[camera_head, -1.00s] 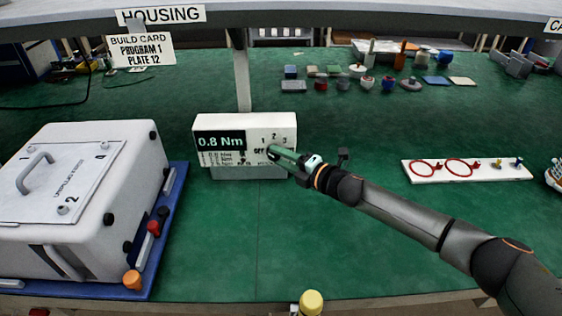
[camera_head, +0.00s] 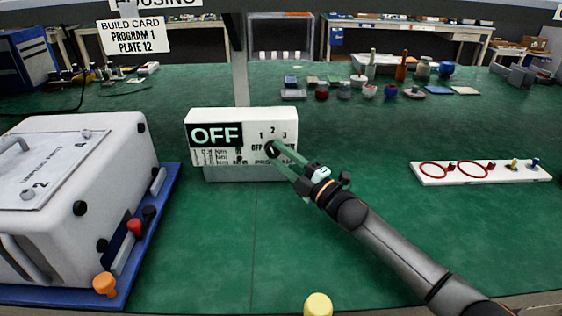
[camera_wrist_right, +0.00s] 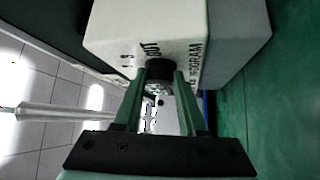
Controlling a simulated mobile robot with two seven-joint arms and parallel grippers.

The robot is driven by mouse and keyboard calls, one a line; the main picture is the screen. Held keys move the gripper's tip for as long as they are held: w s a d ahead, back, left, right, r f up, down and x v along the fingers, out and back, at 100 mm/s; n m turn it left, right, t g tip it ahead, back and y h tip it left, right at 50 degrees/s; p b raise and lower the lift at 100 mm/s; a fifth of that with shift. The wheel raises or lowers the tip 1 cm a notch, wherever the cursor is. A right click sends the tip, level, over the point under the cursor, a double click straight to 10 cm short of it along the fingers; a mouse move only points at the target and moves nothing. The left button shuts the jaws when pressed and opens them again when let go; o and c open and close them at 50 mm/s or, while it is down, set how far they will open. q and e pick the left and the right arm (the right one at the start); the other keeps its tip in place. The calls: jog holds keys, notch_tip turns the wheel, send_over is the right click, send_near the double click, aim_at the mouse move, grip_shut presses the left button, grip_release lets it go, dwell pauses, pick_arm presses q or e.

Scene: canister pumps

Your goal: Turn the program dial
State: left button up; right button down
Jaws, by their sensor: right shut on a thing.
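The program dial (camera_wrist_right: 159,72) is a small dark knob on the front of a white controller box (camera_head: 197,122) standing on the green table. The box's display reads OFF, and marks 1, 2, 3 and OFF surround the dial. My right gripper (camera_head: 274,151) is at the dial, its green fingers shut on it. In the right wrist view the two fingers (camera_wrist_right: 160,82) lie on either side of the dial, with PROGRAM lettering beside it. The dial is partly hidden by the fingers in the head view. My left gripper is not in view.
A white housing (camera_head: 120,140) on a blue tray (camera_head: 172,185) stands at the left. A white board with red rings (camera_head: 520,176) lies at the right. A build card (camera_head: 135,37) reads PROGRAM 1, PLATE 12. Small parts sit at the back.

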dwell(0.3)
jog(key=shift+c, duration=2.3)
grip_release()
jog(key=p+v, duration=0.1)
jog(key=v, duration=1.1)
jog(key=shift+s+d, duration=0.15)
jog(key=shift+s, duration=0.1)
